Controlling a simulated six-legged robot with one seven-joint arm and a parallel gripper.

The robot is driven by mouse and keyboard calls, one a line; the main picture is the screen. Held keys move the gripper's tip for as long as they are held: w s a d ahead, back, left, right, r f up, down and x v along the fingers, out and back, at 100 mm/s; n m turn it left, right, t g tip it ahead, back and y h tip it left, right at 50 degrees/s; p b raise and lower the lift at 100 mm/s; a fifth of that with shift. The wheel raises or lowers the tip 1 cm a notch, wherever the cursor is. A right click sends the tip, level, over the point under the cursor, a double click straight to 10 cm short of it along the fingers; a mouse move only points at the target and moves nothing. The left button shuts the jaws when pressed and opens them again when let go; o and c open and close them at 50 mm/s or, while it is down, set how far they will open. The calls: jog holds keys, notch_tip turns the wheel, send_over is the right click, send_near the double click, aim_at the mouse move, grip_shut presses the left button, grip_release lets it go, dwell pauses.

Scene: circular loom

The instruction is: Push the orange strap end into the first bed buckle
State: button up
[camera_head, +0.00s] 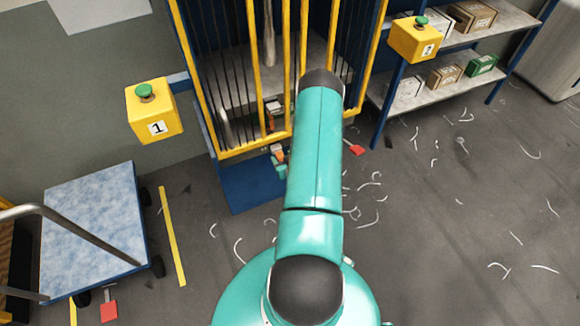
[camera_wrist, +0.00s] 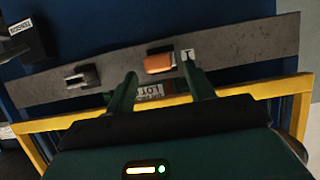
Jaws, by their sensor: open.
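A dark grey clip-like fitting (camera_wrist: 82,76) sits further left on the bar; I cannot tell which fitting is the first buckle. My gripper (camera_wrist: 160,73) is open, its two green fingers reaching to the bar on either side of the orange piece. I cannot tell whether they touch it. In the head view my gripper (camera_head: 280,166) shows partly behind my arm, low at the yellow-framed cage.
The yellow frame (camera_head: 230,150) and its bars stand close around the gripper. A yellow box marked 1 (camera_head: 155,112) is left, another marked 2 (camera_head: 413,42) right. A shelf (camera_head: 440,92) holds boxes. A blue-topped cart (camera_head: 90,215) stands left. White scraps litter the floor.

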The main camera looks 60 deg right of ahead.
jog(key=v, duration=1.2)
jog(key=shift+d, duration=0.1)
